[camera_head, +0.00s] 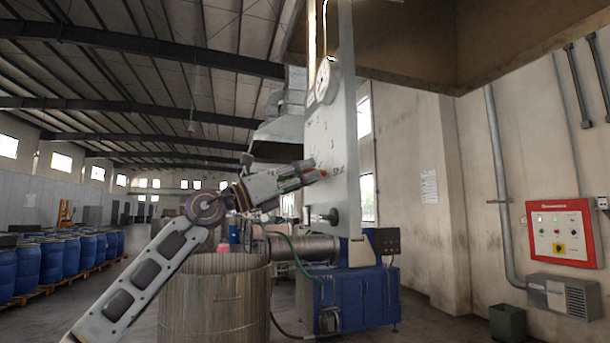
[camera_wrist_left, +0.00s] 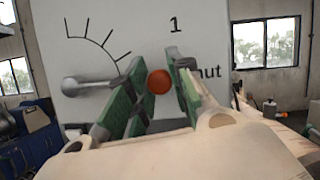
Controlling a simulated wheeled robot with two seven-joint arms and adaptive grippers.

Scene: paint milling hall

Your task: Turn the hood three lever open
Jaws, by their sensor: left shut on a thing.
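A pale upright panel (camera_head: 345,120) stands ahead, with a round dial near its top. In the left wrist view the panel (camera_wrist_left: 110,25) carries a tick arc, a "1" and partly hidden lettering that reads like "shut". A metal lever (camera_wrist_left: 88,85) runs level from its pivot at the left to a red-orange ball knob (camera_wrist_left: 158,81), pointing toward that lettering. My left gripper (camera_wrist_left: 160,85) has its green fingers on either side of the lever's knob end and is shut on it. In the head view my left gripper (camera_head: 308,171) is at the panel's face. My right gripper is not in view.
A large ribbed drum (camera_head: 215,300) stands below my left arm. A blue machine (camera_head: 350,298) stands beneath the panel. Another dark knob (camera_head: 331,215) sticks out lower on the panel. A red control box (camera_head: 560,234) hangs on the right wall. Blue barrels (camera_head: 55,262) line the left.

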